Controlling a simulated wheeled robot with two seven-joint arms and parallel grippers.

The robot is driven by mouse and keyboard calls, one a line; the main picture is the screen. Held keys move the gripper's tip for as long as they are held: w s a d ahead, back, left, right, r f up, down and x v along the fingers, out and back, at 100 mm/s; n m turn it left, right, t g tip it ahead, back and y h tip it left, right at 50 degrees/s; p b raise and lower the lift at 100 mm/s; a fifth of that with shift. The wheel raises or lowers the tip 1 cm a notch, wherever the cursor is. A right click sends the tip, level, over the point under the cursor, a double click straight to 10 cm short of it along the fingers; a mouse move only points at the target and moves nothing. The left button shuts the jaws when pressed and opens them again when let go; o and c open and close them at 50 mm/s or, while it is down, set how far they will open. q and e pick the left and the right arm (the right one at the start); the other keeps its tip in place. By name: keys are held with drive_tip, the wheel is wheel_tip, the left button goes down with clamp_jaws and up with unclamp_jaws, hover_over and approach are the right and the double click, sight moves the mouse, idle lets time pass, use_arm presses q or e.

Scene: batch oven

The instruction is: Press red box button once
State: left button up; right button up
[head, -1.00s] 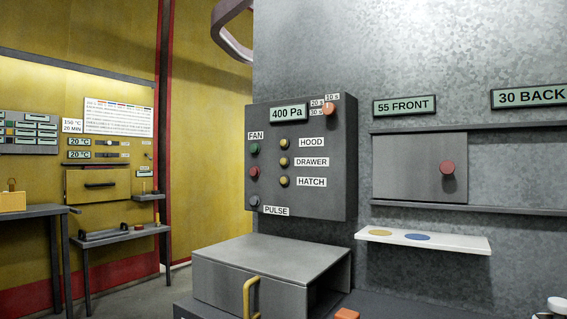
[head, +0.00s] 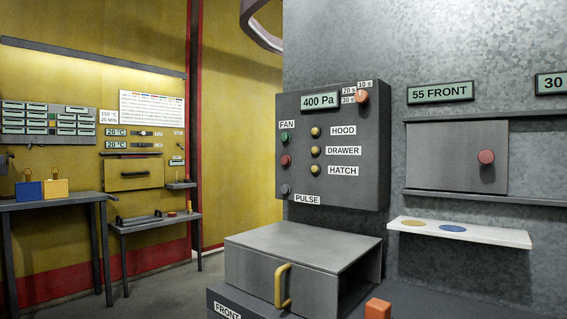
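A grey control box (head: 370,150) is mounted on the metal wall. On its left side, under the FAN label (head: 287,125), a green button (head: 285,138) sits above a red button (head: 286,160), with a grey button (head: 286,189) lower down by the PULSE label. I cannot tell from the picture which one the task names. Neither of my grippers is in view.
A grey drawer box (head: 255,268) with a yellow handle (head: 282,286) juts out below the control box. An orange block (head: 378,308) is beside it. A white shelf (head: 510,238) and a red-knobbed hatch (head: 445,150) are at right. Floor is free at left.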

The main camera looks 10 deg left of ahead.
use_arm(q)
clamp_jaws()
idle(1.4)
